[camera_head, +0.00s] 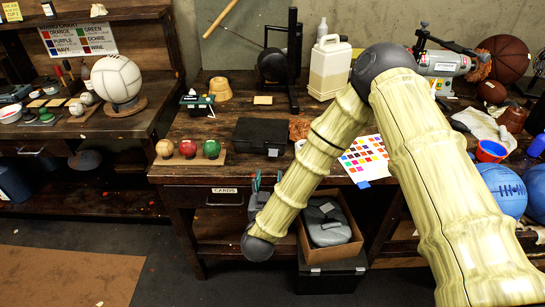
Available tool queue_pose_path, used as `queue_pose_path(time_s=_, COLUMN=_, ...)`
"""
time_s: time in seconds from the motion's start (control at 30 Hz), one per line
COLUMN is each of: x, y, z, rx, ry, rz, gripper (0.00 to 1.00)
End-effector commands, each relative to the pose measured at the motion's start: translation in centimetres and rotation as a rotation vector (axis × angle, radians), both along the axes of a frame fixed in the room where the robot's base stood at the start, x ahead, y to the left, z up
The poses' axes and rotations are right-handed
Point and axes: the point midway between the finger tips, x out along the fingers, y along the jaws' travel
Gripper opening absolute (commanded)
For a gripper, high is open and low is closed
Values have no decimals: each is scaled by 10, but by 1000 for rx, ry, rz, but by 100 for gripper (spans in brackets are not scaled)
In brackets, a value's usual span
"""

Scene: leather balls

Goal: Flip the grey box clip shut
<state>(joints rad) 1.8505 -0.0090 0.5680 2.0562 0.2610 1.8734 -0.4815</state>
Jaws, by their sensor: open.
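A dark grey, nearly black box (262,135) sits on the wooden workbench near its front edge, with its lid looking down. A small pale clip (273,152) shows low on its front face. Whether the clip stands open or shut is too small to tell. My gripper (268,179) is below and in front of the box, at the bench's front edge. It points up, with its two fingertips apart and nothing seen between them. The fingertips appear a little below the clip and apart from it. My forearm hides part of the bench to the right.
A wooden rack with three leather balls (188,150) stands left of the box. A colour chart (364,159) lies to the right, beyond my forearm. A drawer (222,197) is below. A cardboard box (345,246) holding a grey case (328,222) sits under the bench.

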Motion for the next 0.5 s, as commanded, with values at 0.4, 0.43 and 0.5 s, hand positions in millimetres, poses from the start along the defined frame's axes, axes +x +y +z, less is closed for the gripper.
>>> queue_pose_path(time_s=0.4, x=65, y=-8, z=2, rx=1, ry=0, rz=-2, gripper=50)
queue_pose_path(time_s=0.43, x=69, y=-9, z=2, rx=1, ry=0, rz=-2, gripper=50)
queue_pose_path(time_s=0.5, x=78, y=-10, z=1, rx=1, ry=0, rz=-1, gripper=50)
